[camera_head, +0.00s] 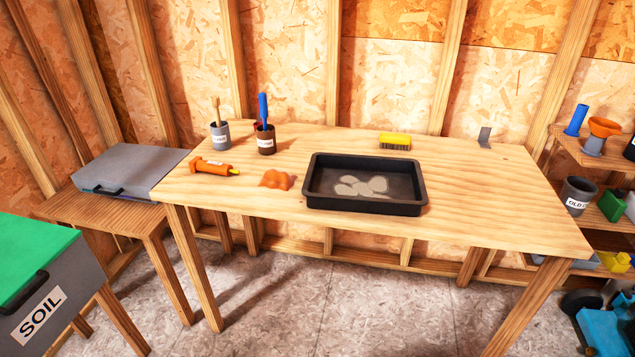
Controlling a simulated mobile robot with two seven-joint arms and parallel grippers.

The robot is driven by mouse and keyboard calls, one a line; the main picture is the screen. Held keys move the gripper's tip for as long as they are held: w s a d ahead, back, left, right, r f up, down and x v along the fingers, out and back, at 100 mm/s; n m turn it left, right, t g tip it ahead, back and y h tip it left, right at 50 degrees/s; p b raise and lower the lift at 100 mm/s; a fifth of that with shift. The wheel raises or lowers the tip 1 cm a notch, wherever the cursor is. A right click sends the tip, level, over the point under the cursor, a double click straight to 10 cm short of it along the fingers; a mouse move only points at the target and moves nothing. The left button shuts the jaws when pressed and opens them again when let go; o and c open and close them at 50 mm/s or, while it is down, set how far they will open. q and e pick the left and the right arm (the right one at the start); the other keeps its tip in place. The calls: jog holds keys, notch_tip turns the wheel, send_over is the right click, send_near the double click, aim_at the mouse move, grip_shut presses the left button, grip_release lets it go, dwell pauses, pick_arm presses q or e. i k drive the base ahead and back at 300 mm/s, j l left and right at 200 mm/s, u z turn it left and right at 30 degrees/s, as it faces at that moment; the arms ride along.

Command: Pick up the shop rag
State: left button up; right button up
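An orange crumpled piece of cloth, which looks like the shop rag (277,179), lies on the wooden workbench (470,210) near its front edge. It sits just left of a black tray and right of an orange tube. It is in the open, with nothing on top of it. Neither of my grippers shows in the head view.
The black tray (319,195) holds pale patches. An orange tube (210,166), two labelled cups (220,135) (265,143) with tools and a yellow brush (395,141) are on the bench. A grey box (125,170) stands left; a shelf (590,150) stands right. The bench's right side is mostly clear.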

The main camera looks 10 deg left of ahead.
aim_at(272, 179)
jog(key=j+z, duration=0.1)
jog(key=z, duration=0.35)
jog(key=j+z, duration=0.15)
jog(key=z, duration=0.3)
jog(key=j+z, duration=0.3)
jog(key=j, duration=0.15)
jog(key=j+z, duration=0.3)
jog(key=j, duration=0.15)
